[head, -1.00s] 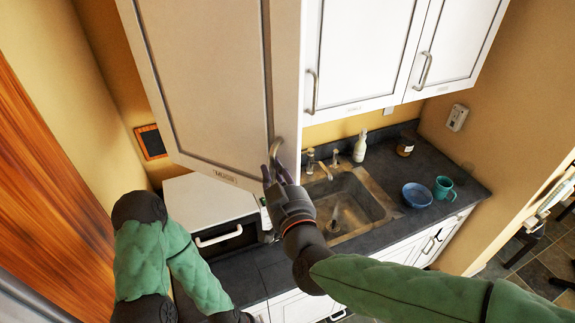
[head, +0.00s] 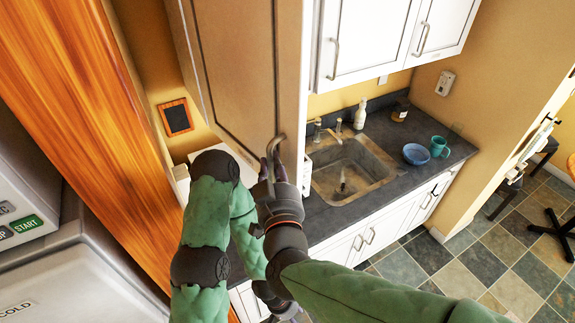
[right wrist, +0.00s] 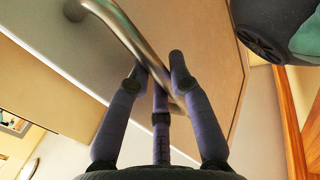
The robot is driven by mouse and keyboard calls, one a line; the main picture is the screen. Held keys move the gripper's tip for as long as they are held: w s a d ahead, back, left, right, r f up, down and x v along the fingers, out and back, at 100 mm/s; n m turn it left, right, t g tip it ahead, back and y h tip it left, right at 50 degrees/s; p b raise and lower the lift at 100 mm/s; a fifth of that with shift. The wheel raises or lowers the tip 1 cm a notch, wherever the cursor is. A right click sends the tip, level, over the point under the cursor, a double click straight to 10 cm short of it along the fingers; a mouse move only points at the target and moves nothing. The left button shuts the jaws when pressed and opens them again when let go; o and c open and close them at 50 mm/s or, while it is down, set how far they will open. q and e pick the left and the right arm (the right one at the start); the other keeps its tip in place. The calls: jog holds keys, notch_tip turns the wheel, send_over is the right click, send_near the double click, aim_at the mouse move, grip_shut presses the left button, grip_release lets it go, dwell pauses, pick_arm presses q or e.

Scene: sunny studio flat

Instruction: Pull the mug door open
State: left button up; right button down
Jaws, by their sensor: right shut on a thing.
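The mug door (head: 237,70) is a tall pale cabinet panel at the upper left of the head view. It stands at an angle to the cabinet fronts on its right, and I cannot see inside behind it. Its curved metal handle (head: 277,147) is at the lower right of the panel. My right gripper (head: 272,168) is shut on this handle. In the right wrist view, the fingers (right wrist: 158,78) close around the metal bar (right wrist: 122,32), in front of the panel. My left gripper (head: 285,308) is low in the head view, partly hidden by the right arm; its fingers are unclear.
White wall cabinets (head: 375,32) hang right of the door. Below are a sink (head: 350,170), a blue bowl (head: 416,154) and a teal mug (head: 439,147) on the dark counter (head: 388,190). An orange wood panel (head: 90,110) stands at left. Tiled floor is open at right.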

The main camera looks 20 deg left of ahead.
jog(key=shift+s+a, duration=0.2)
jog(key=shift+s, duration=0.05)
jog(key=c, duration=1.1)
grip_release()
jog(key=shift+d, duration=0.1)
jog(key=v, duration=1.2)
